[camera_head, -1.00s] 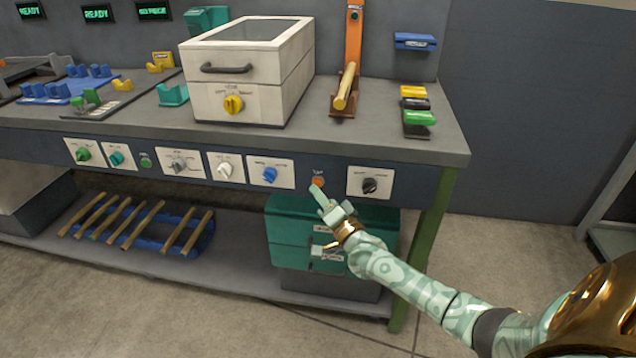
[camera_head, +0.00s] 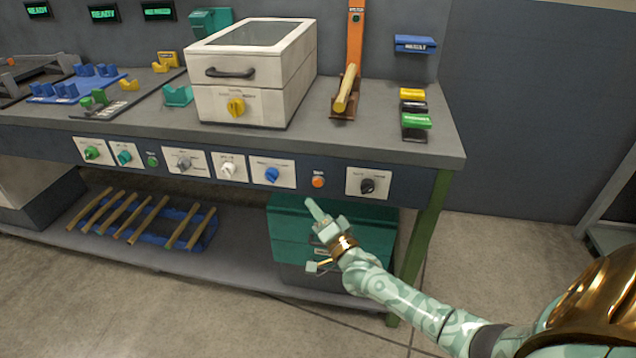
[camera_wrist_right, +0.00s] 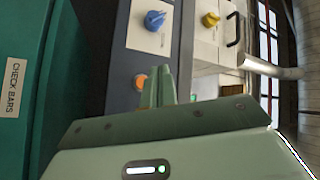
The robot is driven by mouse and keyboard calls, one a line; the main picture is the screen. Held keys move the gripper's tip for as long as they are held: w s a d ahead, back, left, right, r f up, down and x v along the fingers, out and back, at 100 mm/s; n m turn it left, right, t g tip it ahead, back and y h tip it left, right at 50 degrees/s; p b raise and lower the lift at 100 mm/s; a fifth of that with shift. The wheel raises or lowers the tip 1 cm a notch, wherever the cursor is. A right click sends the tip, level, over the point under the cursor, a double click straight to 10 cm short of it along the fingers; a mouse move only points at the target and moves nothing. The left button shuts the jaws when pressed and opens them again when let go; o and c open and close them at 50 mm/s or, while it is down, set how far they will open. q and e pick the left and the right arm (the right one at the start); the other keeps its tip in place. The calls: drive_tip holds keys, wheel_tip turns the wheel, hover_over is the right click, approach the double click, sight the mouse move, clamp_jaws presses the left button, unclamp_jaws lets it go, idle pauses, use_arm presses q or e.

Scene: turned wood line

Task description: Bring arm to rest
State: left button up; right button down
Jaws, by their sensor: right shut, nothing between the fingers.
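My right gripper (camera_head: 311,204) is shut and empty in front of the workbench, just below the orange button (camera_head: 318,182) on the front panel. A gap shows between the fingertips and the button in the head view. In the right wrist view the shut fingers (camera_wrist_right: 161,82) point towards the panel, and the orange button (camera_wrist_right: 141,82) shows beside their tips. My right arm reaches in from the lower right. My left gripper does not show.
The bench's front panel (camera_head: 420,182) holds several knobs. A teal box (camera_head: 290,240) stands on the lower shelf, close behind my right gripper. A green bench leg (camera_head: 424,235) is right of it. The floor (camera_head: 500,270) at right is open.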

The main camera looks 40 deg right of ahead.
idle(0.7)
